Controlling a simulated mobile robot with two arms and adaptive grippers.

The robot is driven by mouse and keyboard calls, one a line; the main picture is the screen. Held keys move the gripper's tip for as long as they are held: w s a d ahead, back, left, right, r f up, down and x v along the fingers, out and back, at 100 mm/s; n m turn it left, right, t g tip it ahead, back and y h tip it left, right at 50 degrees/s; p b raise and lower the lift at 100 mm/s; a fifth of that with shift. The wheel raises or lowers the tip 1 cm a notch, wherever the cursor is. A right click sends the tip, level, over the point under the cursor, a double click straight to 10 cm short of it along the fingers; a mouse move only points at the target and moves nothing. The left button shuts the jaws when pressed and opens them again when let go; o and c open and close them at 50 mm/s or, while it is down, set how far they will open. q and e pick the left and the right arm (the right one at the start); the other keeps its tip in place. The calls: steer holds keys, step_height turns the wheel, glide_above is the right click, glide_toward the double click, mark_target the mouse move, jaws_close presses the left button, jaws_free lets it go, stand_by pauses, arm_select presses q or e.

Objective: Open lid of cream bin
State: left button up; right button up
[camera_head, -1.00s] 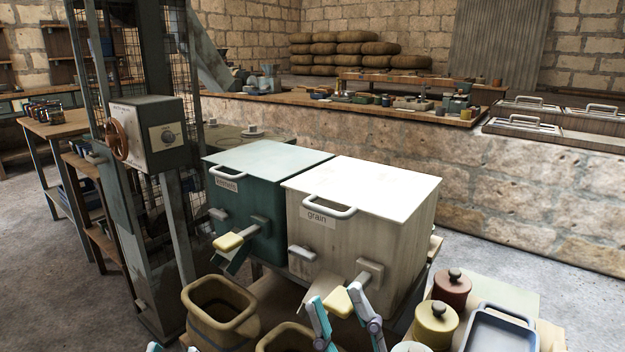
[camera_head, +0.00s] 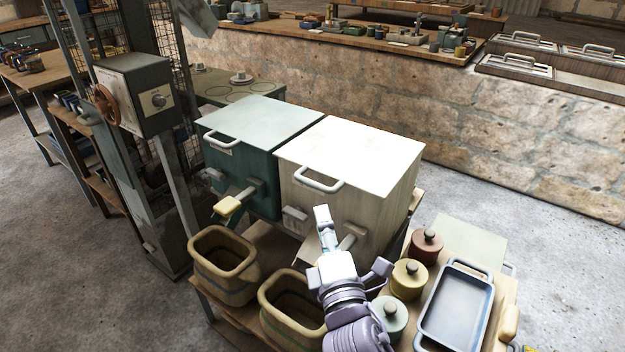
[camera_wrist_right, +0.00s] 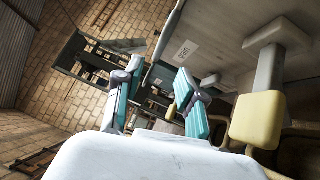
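The cream bin (camera_head: 350,206) stands right of the teal bin, its white lid (camera_head: 352,150) lying shut on top. The lid's white bar handle (camera_head: 318,181) is on the front edge. My right gripper (camera_head: 322,213) is in front of the bin, just below the handle and apart from it in the picture. In the wrist view, its two teal fingers (camera_wrist_right: 158,74) stand apart with nothing between them, so it is open. That view also shows the bin's front with its label (camera_wrist_right: 182,51) and a yellow-tipped lever (camera_wrist_right: 257,119). My left gripper is not in view.
The teal bin (camera_head: 240,173) adjoins on the left, with its own lever (camera_head: 228,206). Two baskets (camera_head: 225,262) (camera_head: 292,305), lidded jars (camera_head: 409,278) and a blue tray (camera_head: 457,303) stand in front and at the right. The space above the lids is clear.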

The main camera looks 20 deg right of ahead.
mark_target(313, 182)
steer(key=w, duration=0.3)
steer(key=w+r, duration=0.1)
steer(key=w, duration=0.3)
steer(key=w+d, duration=0.1)
steer(key=w, duration=0.2)
steer(key=shift+w+d+r, duration=0.1)
steer(key=shift+w+r, duration=0.05)
steer(key=shift+r, duration=0.05)
jaws_close()
